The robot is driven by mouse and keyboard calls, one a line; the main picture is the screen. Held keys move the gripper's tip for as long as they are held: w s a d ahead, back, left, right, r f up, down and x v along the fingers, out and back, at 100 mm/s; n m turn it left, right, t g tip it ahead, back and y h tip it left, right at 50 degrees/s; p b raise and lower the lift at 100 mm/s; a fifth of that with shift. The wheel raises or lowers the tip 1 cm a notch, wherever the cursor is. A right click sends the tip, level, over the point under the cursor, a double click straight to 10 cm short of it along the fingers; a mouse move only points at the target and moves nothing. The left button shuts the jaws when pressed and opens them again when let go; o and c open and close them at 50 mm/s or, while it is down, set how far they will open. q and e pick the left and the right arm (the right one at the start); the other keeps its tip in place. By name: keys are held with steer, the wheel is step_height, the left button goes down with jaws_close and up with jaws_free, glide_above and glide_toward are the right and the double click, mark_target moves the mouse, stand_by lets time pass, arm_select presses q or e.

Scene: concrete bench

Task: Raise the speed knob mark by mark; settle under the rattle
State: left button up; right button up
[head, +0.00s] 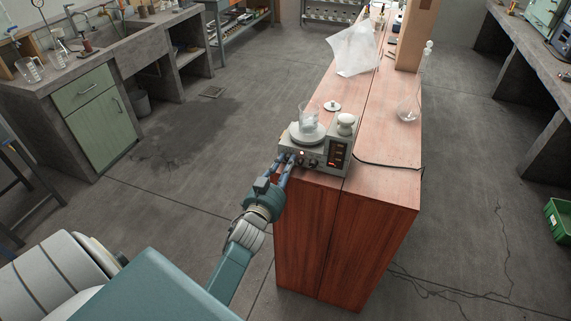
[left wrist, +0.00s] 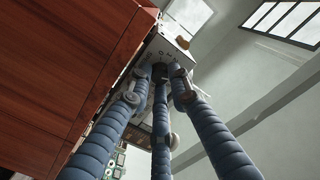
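A grey stirrer box (head: 330,157) stands at the near end of the wooden bench, with a beaker (head: 309,117) on its round plate. Small knobs (head: 311,163) and a dark panel with reddish displays are on its front. Which knob is the speed knob, and its marks, are too small to tell. My left gripper (head: 287,157) is at the left part of that front. In the left wrist view its blue ribbed fingers (left wrist: 163,73) converge close to the stirrer front (left wrist: 169,48). My right gripper is not in view.
A white-capped jar (head: 346,124) and a small white lid (head: 332,106) are by the stirrer.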

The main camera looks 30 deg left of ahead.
arm_select(q)
steer(key=shift+o, duration=0.8)
steer(key=v, duration=1.2)
